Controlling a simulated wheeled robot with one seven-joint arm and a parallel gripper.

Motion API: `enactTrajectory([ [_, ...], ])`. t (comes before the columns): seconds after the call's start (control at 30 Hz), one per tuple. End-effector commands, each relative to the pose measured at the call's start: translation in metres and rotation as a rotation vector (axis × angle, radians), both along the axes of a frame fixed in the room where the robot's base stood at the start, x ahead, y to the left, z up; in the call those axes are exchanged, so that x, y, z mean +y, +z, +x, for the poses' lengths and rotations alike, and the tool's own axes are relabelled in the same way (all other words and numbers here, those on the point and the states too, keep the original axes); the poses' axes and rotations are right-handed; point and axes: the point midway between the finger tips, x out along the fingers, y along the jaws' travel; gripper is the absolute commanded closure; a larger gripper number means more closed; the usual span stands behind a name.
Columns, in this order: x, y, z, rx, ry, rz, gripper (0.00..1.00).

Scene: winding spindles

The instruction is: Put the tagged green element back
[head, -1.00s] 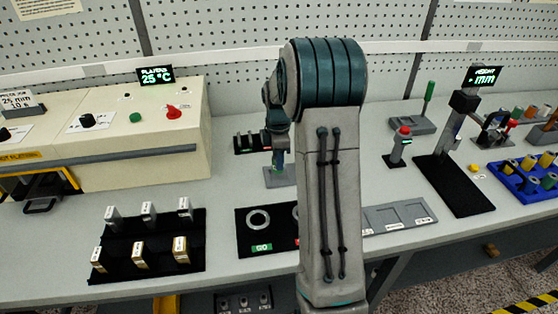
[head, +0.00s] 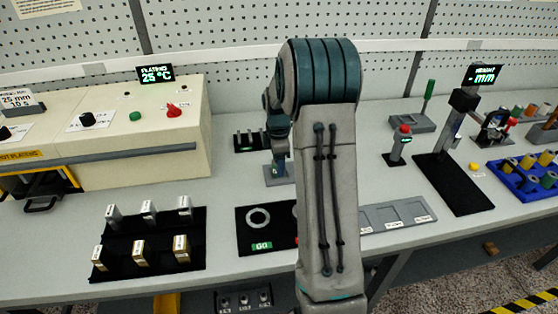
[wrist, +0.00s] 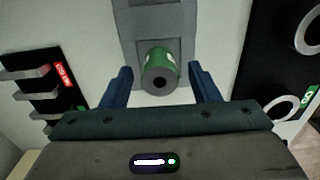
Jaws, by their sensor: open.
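The green element (wrist: 158,62) is a short green cylinder with a grey end face and a dark hole. In the wrist view it sits at the grey stand (wrist: 185,50), between the two blue fingers of my gripper (wrist: 161,76). The fingers are apart, with a visible gap on each side of the element. In the head view my gripper (head: 279,152) is at the small grey stand (head: 270,176), partly behind my arm. I cannot make out the green element or its tag clearly there.
A black rack with pegs (wrist: 30,73) and a red label is left of the stand. A black mat (head: 250,224) with rings and a GO label is in front. A blue tray (head: 510,182) of spools is far right. A grey compartment tray (head: 405,212) is partly behind my arm.

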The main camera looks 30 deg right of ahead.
Motion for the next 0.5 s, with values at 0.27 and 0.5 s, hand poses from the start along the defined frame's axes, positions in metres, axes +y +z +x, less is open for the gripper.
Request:
enactTrajectory([
  [0.27, -0.001, 0.050, 0.001, -0.007, 0.000, -0.002, 0.44],
  [0.5, 0.000, 0.098, 0.001, -0.004, 0.000, -0.001, 0.44],
])
